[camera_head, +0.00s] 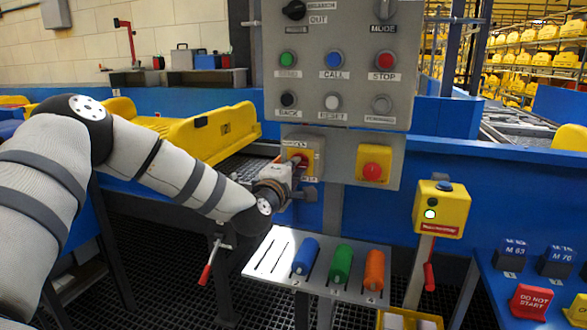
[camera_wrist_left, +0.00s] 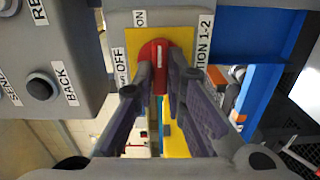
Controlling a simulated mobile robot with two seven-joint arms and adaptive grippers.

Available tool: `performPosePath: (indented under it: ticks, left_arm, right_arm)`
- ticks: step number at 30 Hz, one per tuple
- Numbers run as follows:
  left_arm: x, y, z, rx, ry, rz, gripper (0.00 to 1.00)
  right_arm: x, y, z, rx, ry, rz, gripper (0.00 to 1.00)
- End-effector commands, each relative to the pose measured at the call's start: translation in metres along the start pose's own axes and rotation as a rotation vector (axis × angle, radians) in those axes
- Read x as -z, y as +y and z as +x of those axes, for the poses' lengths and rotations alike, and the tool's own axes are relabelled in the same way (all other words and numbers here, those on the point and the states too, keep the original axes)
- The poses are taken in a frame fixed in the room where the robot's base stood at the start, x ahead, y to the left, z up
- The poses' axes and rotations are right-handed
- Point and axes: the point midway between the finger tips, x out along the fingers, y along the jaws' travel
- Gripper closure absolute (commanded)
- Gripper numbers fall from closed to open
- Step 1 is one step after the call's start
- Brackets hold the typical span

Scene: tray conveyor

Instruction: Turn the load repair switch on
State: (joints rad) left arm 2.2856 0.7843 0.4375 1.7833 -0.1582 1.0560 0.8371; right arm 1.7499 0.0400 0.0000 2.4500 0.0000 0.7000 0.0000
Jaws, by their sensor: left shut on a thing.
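The switch is a red rotary knob (camera_wrist_left: 159,50) on a yellow plate (camera_wrist_left: 185,38) in a grey box, under the button panel. ON and OFF labels and a partly hidden label ending in "ATION 1-2" surround it in the wrist view. A white line on the knob runs up and down there, with its upper end toward the ON side. In the head view the knob (camera_head: 299,158) is partly hidden by my gripper. My left gripper (camera_head: 293,172) is shut on the knob, one finger on each side (camera_wrist_left: 158,78). My right gripper is out of view.
The grey button panel (camera_head: 320,112) hangs just above. A red button on a yellow box (camera_head: 372,169) is close to the right. Below is a white rack (camera_head: 262,254) with blue, green and orange handles. A yellow tray (camera_head: 215,133) lies on the conveyor behind my arm.

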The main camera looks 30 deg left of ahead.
Motion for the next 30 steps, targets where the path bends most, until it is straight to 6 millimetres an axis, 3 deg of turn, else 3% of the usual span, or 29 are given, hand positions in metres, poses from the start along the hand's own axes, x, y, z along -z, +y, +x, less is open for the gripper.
performPosePath:
  ticks: [3, 4, 6, 16, 20, 27, 30]
  left_arm:
    - [0.001, 0.000, 0.000, -0.001, 0.002, 0.002, 1.00]
    - [0.001, 0.000, 0.000, -0.001, 0.002, 0.002, 0.82]
    - [0.001, 0.000, 0.000, -0.001, 0.002, 0.001, 0.68]
    - [0.001, 0.000, -0.004, 0.000, 0.001, -0.001, 0.68]
    - [0.000, 0.000, -0.030, 0.001, 0.000, -0.004, 0.68]
    - [0.000, 0.000, -0.094, 0.001, 0.000, -0.004, 0.68]
    - [0.000, 0.000, -0.110, 0.000, 0.000, -0.001, 0.68]
  right_arm:
    - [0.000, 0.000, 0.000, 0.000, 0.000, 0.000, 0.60]
    - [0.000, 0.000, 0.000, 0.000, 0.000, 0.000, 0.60]
    - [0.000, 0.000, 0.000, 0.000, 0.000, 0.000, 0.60]
    - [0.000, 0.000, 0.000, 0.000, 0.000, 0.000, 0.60]
    - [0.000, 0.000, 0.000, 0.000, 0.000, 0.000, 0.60]
    - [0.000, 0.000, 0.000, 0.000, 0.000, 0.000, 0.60]
    - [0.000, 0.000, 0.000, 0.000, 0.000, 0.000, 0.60]
